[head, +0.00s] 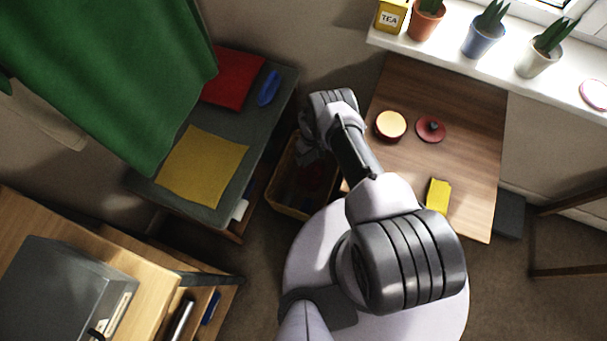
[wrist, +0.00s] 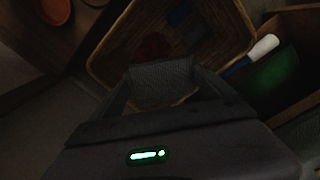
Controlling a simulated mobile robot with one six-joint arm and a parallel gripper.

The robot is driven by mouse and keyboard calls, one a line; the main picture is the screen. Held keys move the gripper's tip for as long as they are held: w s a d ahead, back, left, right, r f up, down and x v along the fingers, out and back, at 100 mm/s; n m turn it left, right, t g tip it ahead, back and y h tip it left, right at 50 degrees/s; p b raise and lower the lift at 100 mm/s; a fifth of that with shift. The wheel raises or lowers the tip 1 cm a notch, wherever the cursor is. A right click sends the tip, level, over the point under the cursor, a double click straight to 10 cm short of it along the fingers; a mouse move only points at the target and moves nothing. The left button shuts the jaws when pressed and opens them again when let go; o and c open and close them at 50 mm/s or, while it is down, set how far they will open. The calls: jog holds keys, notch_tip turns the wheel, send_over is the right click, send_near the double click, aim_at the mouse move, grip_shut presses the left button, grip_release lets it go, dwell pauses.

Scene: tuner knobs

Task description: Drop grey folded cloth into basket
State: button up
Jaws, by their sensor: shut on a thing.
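The grey folded cloth (wrist: 161,82) is pinched between the two fingers of my gripper (wrist: 162,88), low in the middle of the wrist view. The woven basket (wrist: 110,55) lies below and beyond the cloth, its open mouth behind it. In the head view the basket (head: 289,208) stands on the floor between two tables. My gripper (head: 311,152) is above its far part there, and the cloth cannot be made out in that view. Dark red (wrist: 152,47) and blue (wrist: 180,15) items lie inside the basket.
A grey-topped table with a yellow cloth (head: 203,165), a red cloth (head: 234,78) and a blue item (head: 268,88) is left of the basket. A wooden table (head: 462,150) with a round tin (head: 390,126) and yellow block (head: 438,195) is right.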

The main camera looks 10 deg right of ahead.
jog(key=shift+s+f, duration=0.3)
jog(key=shift+f, duration=0.5)
notch_tip(320, 180, down, 6)
jog(key=b, duration=0.5)
jog(key=shift+r, duration=0.15)
jog(key=o, duration=1.2)
jog(key=shift+c, duration=0.2)
jog(key=shift+r, duration=0.2)
notch_tip(320, 180, up, 17)
jog(key=p, duration=0.9)
jog(key=shift+p, duration=0.35)
